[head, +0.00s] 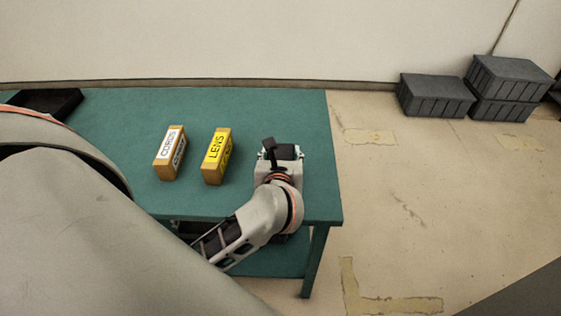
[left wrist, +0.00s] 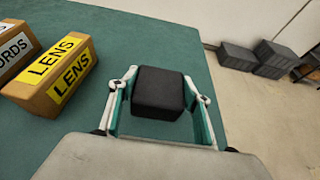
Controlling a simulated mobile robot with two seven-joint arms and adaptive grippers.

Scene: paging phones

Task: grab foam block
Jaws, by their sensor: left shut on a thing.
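The foam block is a black, roughly cube-shaped block (left wrist: 159,92) in the left wrist view. It sits between the two fingers of my left gripper (left wrist: 162,102), which is shut on it. In the head view my left gripper (head: 281,154) is over the right end of the green table (head: 283,112), and its own parts largely hide the block there. I cannot tell whether the block touches the table top. My right gripper is not in view.
A box labelled LENS (head: 217,157) stands left of my left gripper, with a CORDS box (head: 169,154) farther left. A black object (head: 48,102) lies at the table's far left. Grey crates (head: 437,96) are on the floor at right. The table's right edge is close.

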